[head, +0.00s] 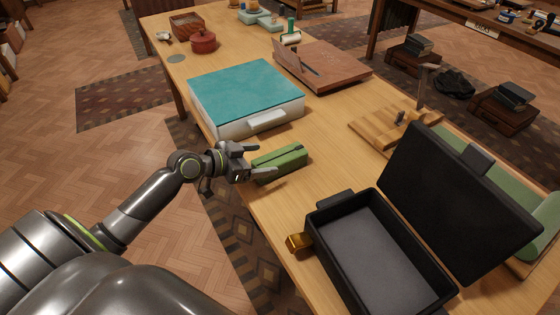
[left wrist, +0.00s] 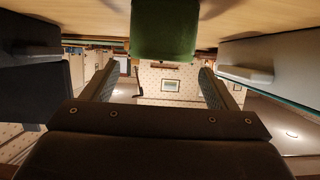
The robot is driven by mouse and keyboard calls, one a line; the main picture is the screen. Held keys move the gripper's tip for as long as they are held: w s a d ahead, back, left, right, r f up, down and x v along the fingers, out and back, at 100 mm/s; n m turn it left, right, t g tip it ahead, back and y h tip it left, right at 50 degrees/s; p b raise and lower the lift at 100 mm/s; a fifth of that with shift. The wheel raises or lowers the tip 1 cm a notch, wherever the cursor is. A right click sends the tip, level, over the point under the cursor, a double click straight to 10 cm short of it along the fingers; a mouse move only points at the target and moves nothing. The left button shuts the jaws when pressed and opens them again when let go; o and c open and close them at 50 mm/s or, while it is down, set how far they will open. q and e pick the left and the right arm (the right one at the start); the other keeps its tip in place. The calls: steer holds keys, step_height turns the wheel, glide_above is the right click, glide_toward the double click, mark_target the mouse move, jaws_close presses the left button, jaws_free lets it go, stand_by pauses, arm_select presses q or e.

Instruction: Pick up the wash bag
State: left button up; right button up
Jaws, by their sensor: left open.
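The wash bag is a small green oblong bag (head: 285,160) lying on the wooden table, between the teal-topped box and the open black case. It also shows in the left wrist view as a green block (left wrist: 163,32) at the top centre. My left gripper (head: 262,162) is open and empty at the bag's left end. In the left wrist view its two fingers (left wrist: 157,80) are spread wide, with the bag's end lying ahead of the gap between them. I cannot tell whether a finger touches the bag. My right gripper is not in view.
A white box with a teal lid (head: 245,88) stands just behind the bag. An open black case (head: 325,225) stands in front, its lid raised at right. A wooden board (head: 375,130) and a brown box (head: 325,72) lie farther back. Table right of the bag is bare.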

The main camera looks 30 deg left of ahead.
mark_target(278, 157)
arm_select(q)
steer(key=shift+p+x, duration=0.65)
steer(key=shift+x, duration=2.1)
steer(key=shift+r, duration=0.1)
steer(key=c, duration=1.2)
